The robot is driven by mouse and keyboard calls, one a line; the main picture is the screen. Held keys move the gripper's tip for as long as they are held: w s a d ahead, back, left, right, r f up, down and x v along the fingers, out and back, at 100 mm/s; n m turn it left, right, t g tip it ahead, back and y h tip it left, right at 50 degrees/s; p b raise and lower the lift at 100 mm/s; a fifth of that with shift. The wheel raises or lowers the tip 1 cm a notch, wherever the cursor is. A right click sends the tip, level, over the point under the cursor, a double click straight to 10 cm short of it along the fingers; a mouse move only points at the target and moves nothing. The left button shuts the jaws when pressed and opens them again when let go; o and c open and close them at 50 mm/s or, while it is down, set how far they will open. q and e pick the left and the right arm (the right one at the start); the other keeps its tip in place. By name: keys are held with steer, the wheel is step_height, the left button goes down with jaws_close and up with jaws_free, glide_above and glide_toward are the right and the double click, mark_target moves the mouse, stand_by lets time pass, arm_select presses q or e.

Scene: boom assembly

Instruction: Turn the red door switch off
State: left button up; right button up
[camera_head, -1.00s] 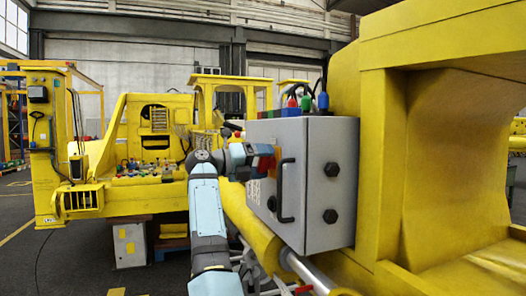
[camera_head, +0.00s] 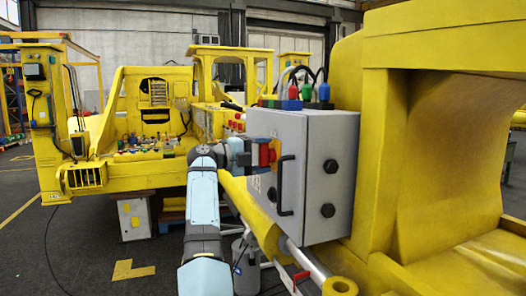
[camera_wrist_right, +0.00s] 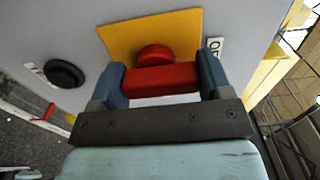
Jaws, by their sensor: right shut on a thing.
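The red door switch (camera_head: 265,154) sits on a yellow plate (camera_head: 276,149) on the door of the grey control box (camera_head: 333,144). My right gripper (camera_head: 258,153) reaches it from the left in the head view. In the right wrist view, the two blue-grey fingers of my right gripper (camera_wrist_right: 163,78) are shut on the red switch's handle (camera_wrist_right: 160,79), one finger on each side. The yellow plate (camera_wrist_right: 118,38) shows behind the switch. My left gripper is not in view.
A black door handle (camera_head: 284,186) is just right of and below the switch. Colored plugs with cables (camera_head: 307,91) stand on the box. Yellow machine structure (camera_head: 390,150) is close on the right. A yellow pipe (camera_head: 250,212) runs below the box. Open floor lies at left.

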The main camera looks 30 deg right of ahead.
stand_by(0.4)
steer(key=o, duration=0.9)
steer(key=shift+a, duration=0.2)
steer(key=shift+b+v, duration=1.1)
steer(key=shift+v, duration=5.7)
steer(key=shift+f, duration=0.1)
